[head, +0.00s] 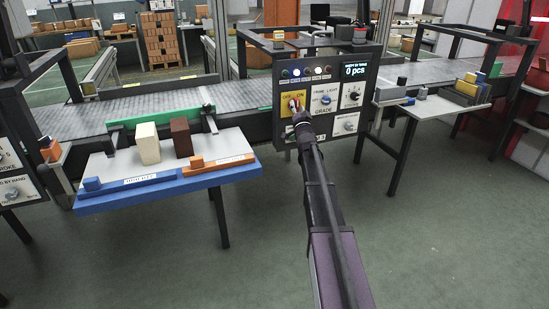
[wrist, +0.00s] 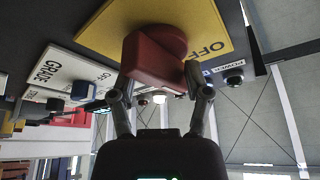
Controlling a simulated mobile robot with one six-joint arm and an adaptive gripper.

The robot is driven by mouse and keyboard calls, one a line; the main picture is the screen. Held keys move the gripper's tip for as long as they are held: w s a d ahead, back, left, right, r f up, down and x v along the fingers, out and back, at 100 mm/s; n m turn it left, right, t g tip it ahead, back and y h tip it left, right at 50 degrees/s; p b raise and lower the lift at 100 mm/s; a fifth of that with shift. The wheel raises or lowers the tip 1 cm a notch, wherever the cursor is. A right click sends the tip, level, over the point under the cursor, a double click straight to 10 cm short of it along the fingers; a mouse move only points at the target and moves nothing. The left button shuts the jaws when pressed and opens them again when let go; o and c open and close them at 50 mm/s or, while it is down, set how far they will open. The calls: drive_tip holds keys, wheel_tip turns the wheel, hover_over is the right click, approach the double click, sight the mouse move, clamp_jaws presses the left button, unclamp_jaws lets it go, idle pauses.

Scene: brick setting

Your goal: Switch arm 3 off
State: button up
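The control panel (head: 322,93) stands at the middle of the conveyor in the head view. A red rotary switch (head: 294,103) sits on its yellow plate, which reads OFF and ON. In the wrist view the red switch (wrist: 155,62) is large and turned at a slant on the yellow plate (wrist: 205,22), with OFF printed to its right. My gripper (wrist: 158,82) has one finger on each side of the switch's grip, apparently touching both. In the head view my gripper (head: 299,114) partly covers the switch. No label reading arm 3 is legible.
Beside the switch are a GRADE knob (head: 326,99), other dials and a row of small lamps. The display (head: 354,71) reads 0 pcs. Front floor is open.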

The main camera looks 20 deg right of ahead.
drive_tip(key=shift+m+g+h+p, duration=0.3)
drive_tip(key=shift+m+h, duration=0.2)
drive_tip(key=shift+m, duration=0.7)
drive_tip(key=shift+s+f, duration=0.15)
drive_tip(key=shift+s, duration=0.15)
drive_tip(key=b+v, duration=0.4)
drive_tip(key=v, duration=0.9)
drive_tip(key=s+a+n+g+y+p, duration=0.3)
drive_tip(key=s+a+n+g+p, duration=0.3)
drive_tip(key=s+a+g+p, duration=0.6)
drive_tip(key=shift+a+f+g+p, duration=0.45)
drive_tip(key=shift+a+p, duration=1.15)
drive_tip(key=shift+p, duration=1.65)
drive_tip(key=shift+n, duration=0.3)
